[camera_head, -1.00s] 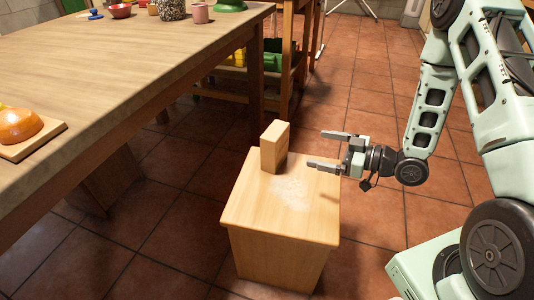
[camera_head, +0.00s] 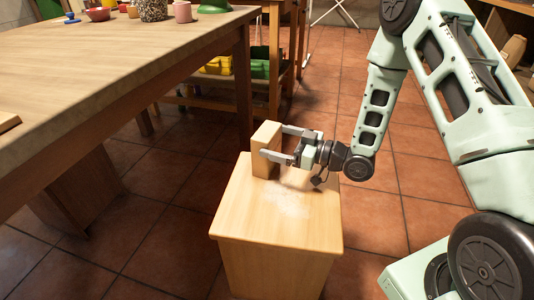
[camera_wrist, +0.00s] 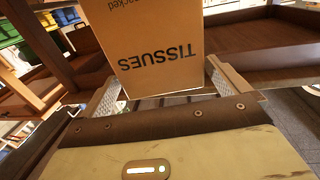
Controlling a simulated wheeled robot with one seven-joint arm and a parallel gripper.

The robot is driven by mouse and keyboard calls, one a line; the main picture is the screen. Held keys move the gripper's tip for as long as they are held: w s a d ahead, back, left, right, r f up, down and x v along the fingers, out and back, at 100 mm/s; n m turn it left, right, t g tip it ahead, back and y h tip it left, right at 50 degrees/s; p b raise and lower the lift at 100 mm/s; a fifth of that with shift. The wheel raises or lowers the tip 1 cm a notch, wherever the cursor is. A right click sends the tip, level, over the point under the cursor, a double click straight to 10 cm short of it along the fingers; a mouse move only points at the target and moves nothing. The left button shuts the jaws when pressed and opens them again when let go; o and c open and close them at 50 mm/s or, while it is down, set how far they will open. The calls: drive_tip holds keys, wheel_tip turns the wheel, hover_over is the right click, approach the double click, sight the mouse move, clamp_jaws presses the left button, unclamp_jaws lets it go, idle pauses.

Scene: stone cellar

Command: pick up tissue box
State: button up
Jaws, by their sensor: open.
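The tissue box (camera_head: 265,148) is a plain tan upright carton on the back edge of a small wooden stand (camera_head: 270,212). In the wrist view the tissue box (camera_wrist: 155,45) shows the word "TISSUES" upside down and fills the space between the fingers. My gripper (camera_head: 275,142) is open, level, with its fingers reaching the box from the right, one on the far side and one on the near side. Its fingers also show in the wrist view (camera_wrist: 162,90). Whether either finger touches the box cannot be told.
A long wooden table (camera_head: 130,65) stands at left, with a red bowl (camera_head: 97,14), a pink cup (camera_head: 183,12) and other items at its back. A shelf behind holds yellow (camera_head: 216,66) and green (camera_head: 259,69) bins.

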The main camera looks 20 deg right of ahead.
sight(261, 137)
drive_tip(key=b+x, duration=0.2)
drive_tip(key=x, duration=0.2)
drive_tip(key=shift+a+f, duration=0.1)
drive_tip(key=shift+f, duration=0.05)
drive_tip(key=shift+w+a, duration=0.45)
drive_tip(key=c, duration=0.8)
